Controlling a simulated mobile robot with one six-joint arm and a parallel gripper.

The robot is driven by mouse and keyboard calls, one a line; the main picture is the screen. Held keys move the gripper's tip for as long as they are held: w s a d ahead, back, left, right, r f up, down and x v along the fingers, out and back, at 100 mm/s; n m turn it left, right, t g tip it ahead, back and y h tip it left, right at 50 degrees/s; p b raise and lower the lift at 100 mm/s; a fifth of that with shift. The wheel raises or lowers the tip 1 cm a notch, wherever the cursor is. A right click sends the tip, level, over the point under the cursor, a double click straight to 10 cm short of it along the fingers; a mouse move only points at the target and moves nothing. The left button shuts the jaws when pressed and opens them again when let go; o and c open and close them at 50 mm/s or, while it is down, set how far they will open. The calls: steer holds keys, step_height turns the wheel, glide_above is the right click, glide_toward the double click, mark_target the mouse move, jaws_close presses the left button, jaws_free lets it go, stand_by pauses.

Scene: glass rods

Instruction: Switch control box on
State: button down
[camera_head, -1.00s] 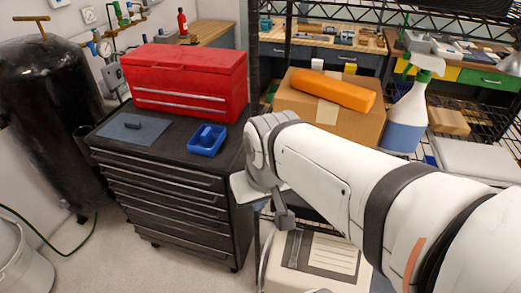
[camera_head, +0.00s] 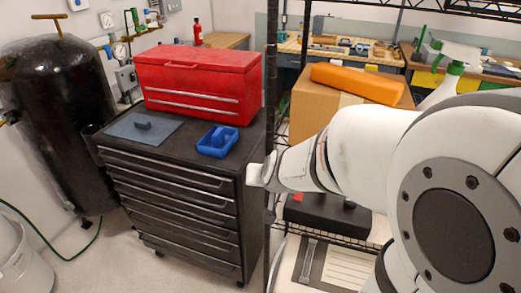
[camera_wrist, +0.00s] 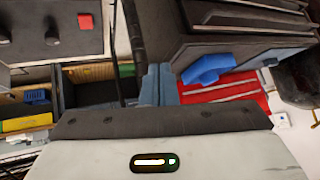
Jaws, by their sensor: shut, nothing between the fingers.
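The control box (camera_head: 325,213) is a dark box on the wire shelf, partly covered by my arm in the head view. In the wrist view the control box (camera_wrist: 40,70) fills the upper left, with a red square button (camera_wrist: 86,21) and dark round knobs (camera_wrist: 52,37) on its face. My gripper (camera_wrist: 159,85) is shut and empty, its blue-grey fingers together at mid-picture, to the right of and apart from the box. In the head view my gripper (camera_head: 270,208) shows only in part, beside the shelf post. Whether the box is on cannot be told.
A dark drawer cabinet (camera_head: 180,190) stands left of the shelf, carrying a red toolbox (camera_head: 200,85) and a blue tray (camera_head: 217,142). A cardboard box (camera_head: 310,103) with an orange case (camera_head: 357,83) sits above the control box. The shelf post (camera_head: 271,100) is close to my gripper.

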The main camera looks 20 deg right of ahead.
steer(key=w+d+f+m+h+b, duration=0.2)
steer(key=d+f+h, duration=0.4)
steer(key=d+f, duration=0.3)
steer(key=shift+w+d+m+b, duration=0.4)
steer(key=shift+d+m+b, duration=0.25)
steer(key=shift+m, duration=0.15)
steer(key=shift+f, duration=0.15)
steer(key=b, duration=0.3)
glide_above(297, 198)
step_height(297, 198, down, 6)
steer(key=shift+s+f, duration=0.1)
steer(key=shift+f, duration=0.15)
steer(key=shift+f+b, duration=0.3)
steer(key=shift+f, duration=0.45)
steer(key=shift+d+f, duration=0.1)
steer(key=shift+f, duration=0.7)
steer(key=shift+w, duration=0.2)
